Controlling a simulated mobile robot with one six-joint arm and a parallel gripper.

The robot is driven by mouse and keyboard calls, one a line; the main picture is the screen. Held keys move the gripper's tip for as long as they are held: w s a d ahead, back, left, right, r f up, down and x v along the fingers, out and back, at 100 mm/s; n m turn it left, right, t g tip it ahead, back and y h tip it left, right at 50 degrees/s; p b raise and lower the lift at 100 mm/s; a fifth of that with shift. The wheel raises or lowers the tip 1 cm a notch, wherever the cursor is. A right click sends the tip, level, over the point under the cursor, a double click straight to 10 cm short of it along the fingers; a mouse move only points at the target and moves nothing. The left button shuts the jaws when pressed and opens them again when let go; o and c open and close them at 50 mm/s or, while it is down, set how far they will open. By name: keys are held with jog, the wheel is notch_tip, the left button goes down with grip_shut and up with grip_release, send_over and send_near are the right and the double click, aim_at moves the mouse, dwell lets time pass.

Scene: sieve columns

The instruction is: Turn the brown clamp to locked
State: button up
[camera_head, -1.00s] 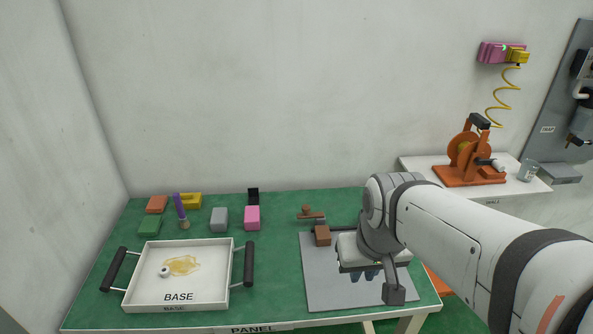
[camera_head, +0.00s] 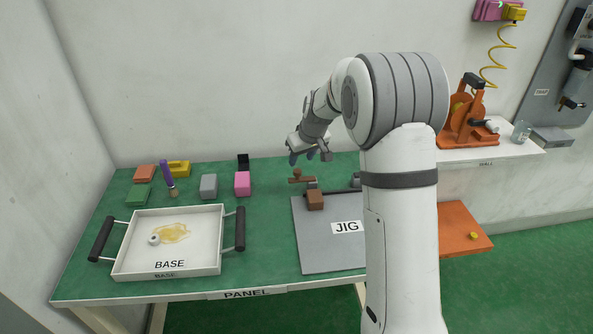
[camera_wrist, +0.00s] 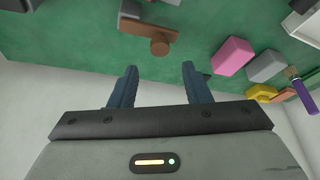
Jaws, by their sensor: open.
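The brown clamp (camera_head: 303,180) stands at the back edge of the grey jig plate (camera_head: 330,250). Its flat brown lever with a round knob lies across, pointing left in the head view. In the wrist view the clamp's lever and knob (camera_wrist: 148,33) are above the fingers. My gripper (camera_head: 309,156) is open and empty, behind and above the clamp in the head view. In the wrist view its two dark blue fingers (camera_wrist: 159,68) point toward the knob, with a gap between them and the knob. My arm hides the plate's right part.
A white tray (camera_head: 209,247) labelled BASE holds a yellowish spill and a small white piece. A pink block (camera_head: 242,184), a grey block (camera_head: 209,186), a purple-handled brush (camera_head: 167,175) and other coloured blocks stand left of the clamp. The wall rises behind the table.

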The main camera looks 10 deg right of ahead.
aim_at(297, 169)
jog(key=x, duration=0.8)
jog(key=shift+w, duration=0.1)
grip_shut()
dwell(0.4)
